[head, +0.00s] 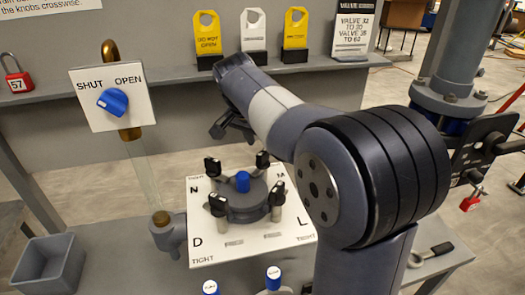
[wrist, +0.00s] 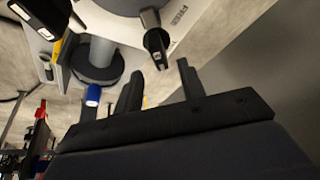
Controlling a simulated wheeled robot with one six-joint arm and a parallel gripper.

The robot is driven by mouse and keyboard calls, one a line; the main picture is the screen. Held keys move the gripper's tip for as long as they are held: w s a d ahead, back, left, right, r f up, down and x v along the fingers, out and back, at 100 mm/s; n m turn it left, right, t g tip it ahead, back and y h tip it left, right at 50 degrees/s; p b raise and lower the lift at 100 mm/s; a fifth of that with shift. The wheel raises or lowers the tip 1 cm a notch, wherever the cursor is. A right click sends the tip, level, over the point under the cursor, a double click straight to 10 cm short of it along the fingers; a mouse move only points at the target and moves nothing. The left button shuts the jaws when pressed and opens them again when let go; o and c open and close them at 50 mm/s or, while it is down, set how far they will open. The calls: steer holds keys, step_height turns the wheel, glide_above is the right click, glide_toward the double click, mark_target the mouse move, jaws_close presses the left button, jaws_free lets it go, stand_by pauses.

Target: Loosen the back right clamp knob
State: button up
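The round dark clamp cover (head: 240,203) sits on a white labelled plate (head: 205,248), with a blue cap at its middle and black clamp knobs around it. The back right clamp knob (head: 262,160) stands upright beside my arm. My gripper (head: 230,132) is above and behind the cover, partly hidden by my arm. In the wrist view, my gripper (wrist: 160,70) is open, its two dark fingers apart. A black knob (wrist: 156,42) with a pale mark shows just beyond the fingertips, roughly between them; I cannot tell whether it touches them. "FREE" lettering shows near it.
A blue valve handle (head: 112,101) marked SHUT and OPEN is at left, on an upright pipe. Hanging tags line the shelf (head: 160,80) behind. A grey bin (head: 50,264) is at lower left. Blue-topped items (head: 273,277) stand in front of the plate.

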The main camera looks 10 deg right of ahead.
mark_target(263, 152)
steer(key=shift+x, duration=2.7)
steer(key=shift+c, duration=0.6)
jaws_close()
